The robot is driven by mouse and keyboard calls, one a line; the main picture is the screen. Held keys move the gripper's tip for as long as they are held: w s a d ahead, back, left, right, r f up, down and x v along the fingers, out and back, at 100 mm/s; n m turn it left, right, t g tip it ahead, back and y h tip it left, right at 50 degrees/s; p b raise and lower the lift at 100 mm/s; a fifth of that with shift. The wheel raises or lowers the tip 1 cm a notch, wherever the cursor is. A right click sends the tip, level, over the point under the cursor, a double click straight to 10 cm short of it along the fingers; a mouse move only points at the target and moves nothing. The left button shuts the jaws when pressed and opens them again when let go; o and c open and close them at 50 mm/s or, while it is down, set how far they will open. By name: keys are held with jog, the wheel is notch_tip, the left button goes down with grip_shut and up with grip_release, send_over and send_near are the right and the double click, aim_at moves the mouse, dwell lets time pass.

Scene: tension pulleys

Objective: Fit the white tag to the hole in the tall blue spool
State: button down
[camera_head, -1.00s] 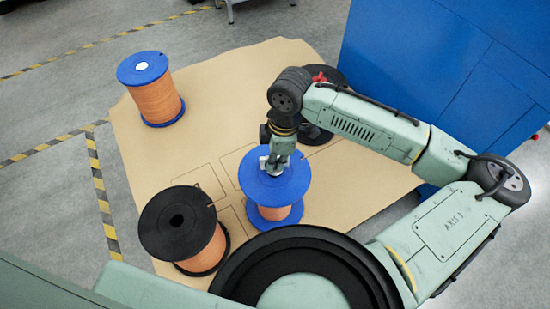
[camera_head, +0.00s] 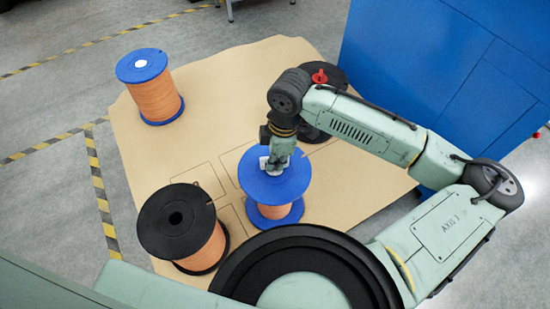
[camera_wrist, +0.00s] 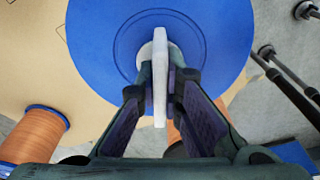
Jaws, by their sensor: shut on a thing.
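My gripper (camera_head: 276,168) points down over the middle of the top flange of a blue-flanged spool (camera_head: 291,190) wound with orange. It is shut on the white tag (camera_wrist: 161,70), which stands edge-on between the fingers in the wrist view. Only a little of the tag shows in the head view (camera_head: 264,163). The spool's blue flange (camera_wrist: 215,35) lies below the fingers. A pale round patch beside the tag is at the flange's centre. The tag and fingers partly hide it, so I cannot tell whether the tag is in the hole.
Another blue-flanged spool (camera_head: 155,96) stands at the far left, with a white disc at its top centre. A black-flanged spool (camera_head: 165,228) stands front left. A black spool with a red piece (camera_head: 320,77) is behind my arm. Brown sheet (camera_head: 220,90) between them is clear.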

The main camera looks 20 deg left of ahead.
jog(key=shift+f, duration=0.35)
dwell(0.5)
jog(key=c, duration=1.7)
grip_release()
jog(key=shift+o, duration=0.2)
jog(key=r, duration=0.4)
jog(key=d+r, duration=0.1)
jog(key=r, duration=0.6)
jog(key=shift+w+d+r, duration=0.15)
jog(key=shift+w+r, duration=0.1)
jog(key=shift+r, duration=0.15)
jog(key=shift+s, duration=0.1)
